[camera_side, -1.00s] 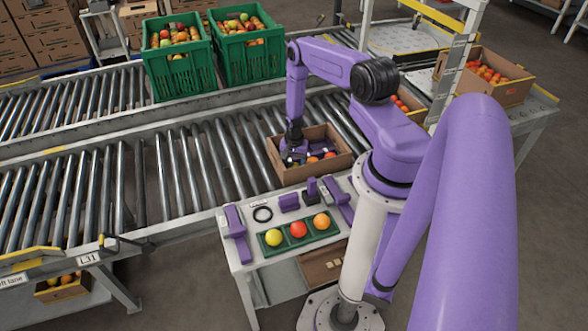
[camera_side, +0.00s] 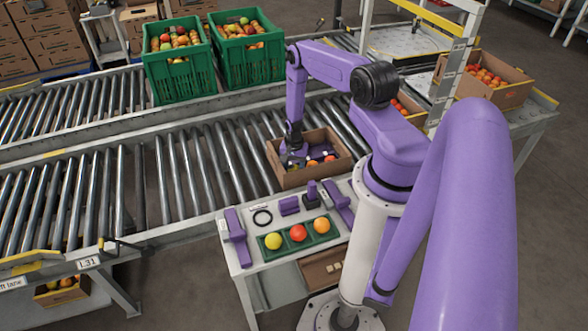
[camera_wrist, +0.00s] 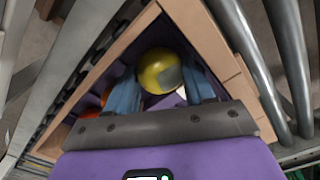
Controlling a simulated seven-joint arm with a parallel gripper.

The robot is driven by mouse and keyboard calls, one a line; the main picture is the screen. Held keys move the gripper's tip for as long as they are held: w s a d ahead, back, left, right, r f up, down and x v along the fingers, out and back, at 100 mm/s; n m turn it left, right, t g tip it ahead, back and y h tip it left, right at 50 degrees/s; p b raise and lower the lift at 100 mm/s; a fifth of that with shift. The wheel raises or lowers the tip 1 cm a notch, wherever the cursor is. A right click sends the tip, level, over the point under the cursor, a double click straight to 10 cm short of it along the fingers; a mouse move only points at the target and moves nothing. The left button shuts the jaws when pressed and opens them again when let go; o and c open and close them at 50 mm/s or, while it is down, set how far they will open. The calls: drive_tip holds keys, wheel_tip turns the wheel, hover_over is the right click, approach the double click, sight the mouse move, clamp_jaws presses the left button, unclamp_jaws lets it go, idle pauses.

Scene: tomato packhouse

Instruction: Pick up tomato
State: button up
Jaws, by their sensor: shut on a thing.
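A yellow tomato (camera_wrist: 157,66) with a grey patch sits between the two blue fingers of my gripper (camera_wrist: 162,84) in the wrist view. The gripper is shut on it. In the side view my gripper (camera_side: 295,158) is down inside an open cardboard box (camera_side: 307,177) on the roller conveyor, and the held tomato cannot be made out clearly there. Other tomatoes (camera_side: 330,158) lie in the box beside the gripper. An orange-red one (camera_wrist: 92,112) shows left of the fingers in the wrist view. The box walls surround the gripper closely.
A small table in front of the conveyor holds a green tray (camera_side: 263,246) with a yellow, a red and an orange tomato. Two green crates (camera_side: 180,78) of produce stand at the back. Another box (camera_side: 512,95) of tomatoes is at the right. The left rollers are clear.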

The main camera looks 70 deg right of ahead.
sight(293, 166)
wheel_tip(293, 166, up, 8)
drive_tip(key=shift+r, duration=0.25)
drive_tip(key=shift+a+r, duration=0.15)
drive_tip(key=shift+r, duration=0.05)
drive_tip(key=a, duration=1.7)
drive_tip(key=a+r, duration=0.1)
drive_tip(key=a, duration=0.7)
drive_tip(key=shift+s+a, duration=0.2)
drive_tip(key=shift+a, duration=0.1)
drive_tip(key=shift+f, duration=2.3)
drive_tip(key=shift+f, duration=0.6)
drive_tip(key=o, duration=0.8)
drive_tip(key=c, duration=0.3)
